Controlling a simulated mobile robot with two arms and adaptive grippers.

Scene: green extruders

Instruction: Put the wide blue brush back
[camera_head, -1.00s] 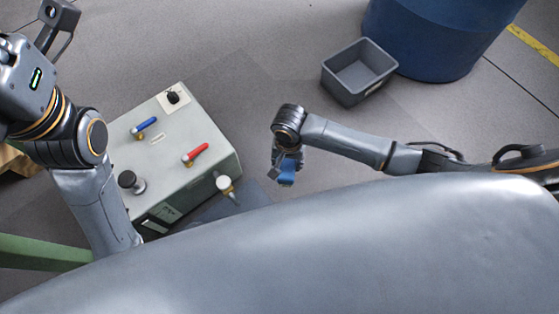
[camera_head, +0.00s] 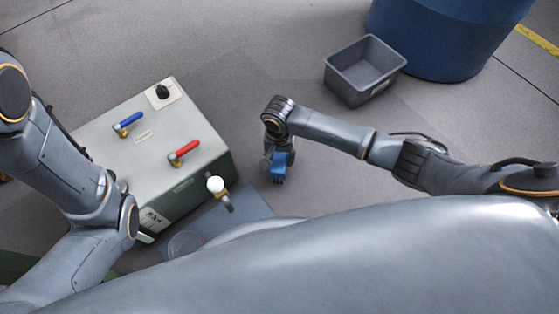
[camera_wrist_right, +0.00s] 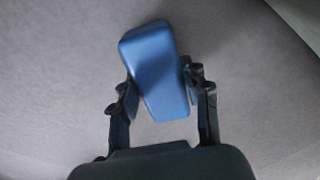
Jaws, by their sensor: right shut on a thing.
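The wide blue brush (camera_head: 279,167) is in my right gripper (camera_head: 277,158), which points down beside the grey-green cabinet. In the right wrist view the brush (camera_wrist_right: 156,75) shows as a smooth blue block between the two fingers of the right gripper (camera_wrist_right: 160,92). The fingers are shut on it, and only plain floor shows behind it. Bristles are hard to make out. My left arm comes in at the left of the head view, but its gripper is outside the picture.
A cabinet (camera_head: 160,150) with a blue lever (camera_head: 130,119), a red lever (camera_head: 185,149) and a white-capped fitting (camera_head: 216,185) stands left of the brush. A grey open bin (camera_head: 362,70) and a blue drum (camera_head: 440,35) stand at the back right. Floor between is clear.

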